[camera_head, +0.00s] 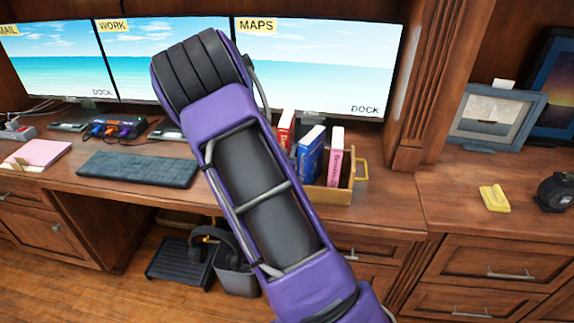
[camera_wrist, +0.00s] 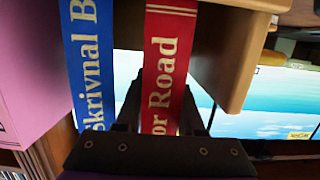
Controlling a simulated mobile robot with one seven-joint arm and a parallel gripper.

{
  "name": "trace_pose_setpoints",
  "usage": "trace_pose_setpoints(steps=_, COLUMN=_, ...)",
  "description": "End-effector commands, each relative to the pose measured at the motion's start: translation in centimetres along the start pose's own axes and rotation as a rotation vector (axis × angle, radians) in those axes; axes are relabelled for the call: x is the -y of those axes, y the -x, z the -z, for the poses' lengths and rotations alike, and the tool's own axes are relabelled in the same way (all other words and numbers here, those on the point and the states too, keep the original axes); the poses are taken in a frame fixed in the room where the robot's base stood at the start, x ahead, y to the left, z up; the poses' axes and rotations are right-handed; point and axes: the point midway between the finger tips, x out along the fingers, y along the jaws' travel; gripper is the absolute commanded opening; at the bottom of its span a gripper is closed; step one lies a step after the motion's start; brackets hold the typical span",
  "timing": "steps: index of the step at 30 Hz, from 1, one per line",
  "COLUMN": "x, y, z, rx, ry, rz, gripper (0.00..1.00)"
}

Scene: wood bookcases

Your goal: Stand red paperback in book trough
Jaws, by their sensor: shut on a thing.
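The red paperback (camera_wrist: 163,70), lettered "or Road", is between the two dark fingers of my gripper (camera_wrist: 160,112) in the wrist view. My gripper is shut on it. In the head view the red paperback (camera_head: 286,128) shows upright at the left part of the wooden book trough (camera_head: 331,196), partly hidden by my arm. The trough's tan wall (camera_wrist: 238,55) is just right of the red book in the wrist view. I cannot tell whether the book's bottom touches the trough floor. In the head view my gripper is hidden behind my arm.
A blue book (camera_head: 310,150) and a pink book (camera_head: 335,157) stand in the trough, right of the red one. Monitors (camera_head: 320,65) are behind. A keyboard (camera_head: 138,169) lies left. A picture frame (camera_head: 497,117) and yellow object (camera_head: 494,198) are right.

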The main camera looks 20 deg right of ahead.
Motion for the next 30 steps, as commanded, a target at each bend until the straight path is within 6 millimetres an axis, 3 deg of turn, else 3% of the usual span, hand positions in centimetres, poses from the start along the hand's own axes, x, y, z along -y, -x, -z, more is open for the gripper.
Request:
trace_pose_setpoints(steps=5, x=0.0, y=-0.3, z=-1.1, rx=-0.003, ry=0.001, rz=0.000, gripper=0.00)
trace_pose_setpoints(steps=12, x=0.0, y=-0.9, z=-4.2, rx=-0.002, ry=0.002, rz=0.000, gripper=0.00)
trace_pose_setpoints(steps=23, x=0.0, y=-1.0, z=-4.6, rx=-0.003, ry=-0.001, rz=0.000, gripper=0.00)
trace_pose_setpoints(steps=24, x=0.0, y=-0.9, z=-4.6, rx=0.000, ry=0.000, rz=0.000, gripper=0.41)
trace_pose_setpoints(steps=26, x=0.0, y=-0.9, z=-4.6, rx=0.000, ry=0.000, rz=0.000, gripper=0.50)
trace_pose_setpoints(steps=30, x=0.0, y=-0.9, z=-4.6, rx=0.000, ry=0.000, rz=0.000, gripper=0.50)
